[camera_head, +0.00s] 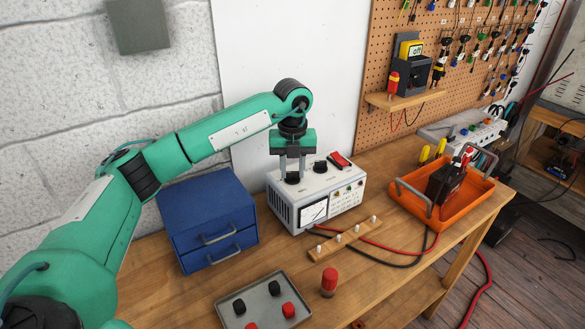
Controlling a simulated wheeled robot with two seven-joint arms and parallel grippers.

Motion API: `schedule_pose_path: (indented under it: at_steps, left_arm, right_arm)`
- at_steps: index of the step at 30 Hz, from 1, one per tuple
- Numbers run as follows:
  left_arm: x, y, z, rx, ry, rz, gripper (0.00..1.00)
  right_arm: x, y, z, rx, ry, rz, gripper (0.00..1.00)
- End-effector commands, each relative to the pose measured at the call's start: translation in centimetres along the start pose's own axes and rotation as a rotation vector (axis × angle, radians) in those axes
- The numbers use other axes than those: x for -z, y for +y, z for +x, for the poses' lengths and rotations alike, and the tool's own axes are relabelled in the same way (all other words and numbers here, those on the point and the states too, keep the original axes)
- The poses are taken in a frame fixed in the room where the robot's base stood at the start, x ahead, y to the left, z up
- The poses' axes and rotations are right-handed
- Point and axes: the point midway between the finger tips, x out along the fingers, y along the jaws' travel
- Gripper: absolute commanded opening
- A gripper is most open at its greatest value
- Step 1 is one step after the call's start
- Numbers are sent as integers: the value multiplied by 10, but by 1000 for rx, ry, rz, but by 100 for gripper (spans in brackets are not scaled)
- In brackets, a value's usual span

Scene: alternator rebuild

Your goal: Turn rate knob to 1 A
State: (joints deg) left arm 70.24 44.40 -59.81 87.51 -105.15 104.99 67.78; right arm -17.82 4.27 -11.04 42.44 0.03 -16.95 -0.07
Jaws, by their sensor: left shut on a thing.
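A white box-shaped charger (335,203) with a meter (313,213) on its front stands on the wooden bench. My left gripper (292,171) points down over the left part of its top, shut on a black knob (292,179) there. The fingers partly hide this knob. A second black knob (320,167) and a red rocker switch (340,160) are farther right on the top. The knob markings are too small to read, so I cannot tell the setting. My right gripper is out of view.
A blue drawer box (208,213) stands left of the charger. In front are a wooden strip with pegs (345,240), a red-topped cylinder (328,283) and a grey tray (262,304). An orange tray (408,201) is at right. Red and black cables cross the bench.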

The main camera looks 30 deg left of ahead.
Motion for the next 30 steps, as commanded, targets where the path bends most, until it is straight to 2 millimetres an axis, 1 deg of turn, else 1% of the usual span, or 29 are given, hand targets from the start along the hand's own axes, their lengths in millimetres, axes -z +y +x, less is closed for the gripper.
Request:
schedule_pose_path:
  at_steps: [5,6,8,9,17,20,23,26,30]
  left_arm:
    - [-1,0,-2,3,-5,-3,8]
    - [-1,0,-2,3,-5,-3,37]
    - [-1,0,-2,3,-4,-3,48]
    - [-1,0,-2,3,-4,-2,53]
    - [-1,0,-1,1,-2,-1,53]
    - [-1,0,-6,2,-3,0,53]
    - [-1,0,-18,3,-4,-1,53]
    - [-1,-1,-38,4,-5,-1,53]
    - [-1,0,-73,5,-6,-1,53]
  right_arm:
    - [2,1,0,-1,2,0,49]
    - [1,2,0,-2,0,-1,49]
    - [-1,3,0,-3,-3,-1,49]
    - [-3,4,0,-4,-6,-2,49]
    - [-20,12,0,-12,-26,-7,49]
    - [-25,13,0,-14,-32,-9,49]
    - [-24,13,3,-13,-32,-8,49]
    - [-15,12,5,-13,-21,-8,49]
    - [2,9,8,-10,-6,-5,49]
